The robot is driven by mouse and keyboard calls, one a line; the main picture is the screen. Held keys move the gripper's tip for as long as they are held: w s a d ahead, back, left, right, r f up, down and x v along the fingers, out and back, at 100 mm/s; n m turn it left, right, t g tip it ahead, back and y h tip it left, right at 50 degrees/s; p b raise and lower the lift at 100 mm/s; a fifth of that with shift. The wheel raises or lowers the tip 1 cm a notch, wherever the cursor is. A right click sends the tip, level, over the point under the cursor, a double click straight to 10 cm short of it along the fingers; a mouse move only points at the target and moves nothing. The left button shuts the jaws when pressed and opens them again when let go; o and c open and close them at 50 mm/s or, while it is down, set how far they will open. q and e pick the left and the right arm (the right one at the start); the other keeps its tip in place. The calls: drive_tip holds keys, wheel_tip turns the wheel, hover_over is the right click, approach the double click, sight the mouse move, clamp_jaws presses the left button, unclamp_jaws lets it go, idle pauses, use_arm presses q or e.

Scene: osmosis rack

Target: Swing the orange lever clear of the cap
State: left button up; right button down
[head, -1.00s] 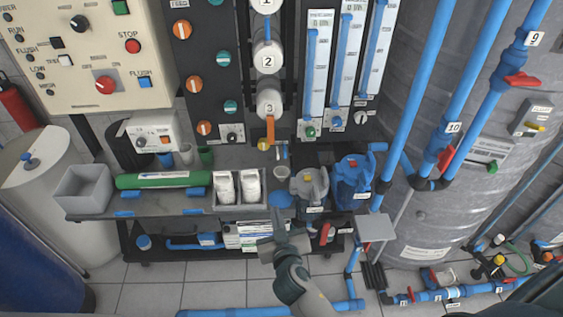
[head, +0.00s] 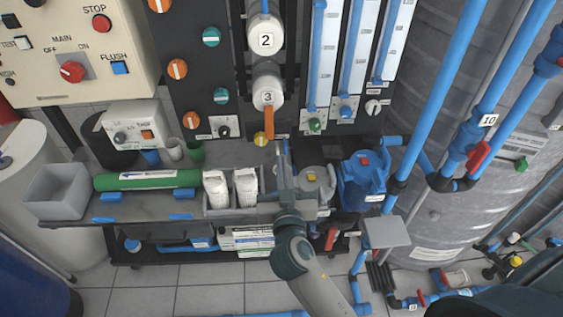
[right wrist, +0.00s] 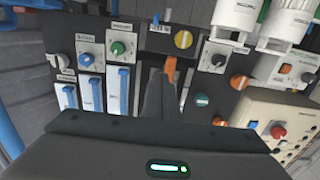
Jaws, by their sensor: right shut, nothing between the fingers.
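The orange lever (head: 269,122) hangs straight down across the front of the white cap (head: 267,98) marked 3, the lower one on the dark panel. My right gripper (head: 282,148) is shut and empty, with its fingertips just below and to the right of the lever's lower end. In the right wrist view, the orange lever (right wrist: 170,66) shows just past the dark fingers (right wrist: 158,82), partly hidden by them. I cannot tell whether they touch. My left gripper is not in view.
A yellow knob (head: 260,139) sits just below the lever. Flow meters with small knobs (head: 315,125) stand to the right. A grey pump (head: 314,180) and a blue pump (head: 362,180) are on the bench by my forearm. Blue pipes rise further right.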

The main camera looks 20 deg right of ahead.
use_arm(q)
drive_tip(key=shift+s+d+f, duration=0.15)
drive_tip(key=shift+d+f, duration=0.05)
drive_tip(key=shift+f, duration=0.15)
use_arm(e)
drive_tip(key=shift+w+d+f, duration=0.15)
drive_tip(key=shift+w, duration=0.3)
drive_tip(key=shift+w, duration=0.15)
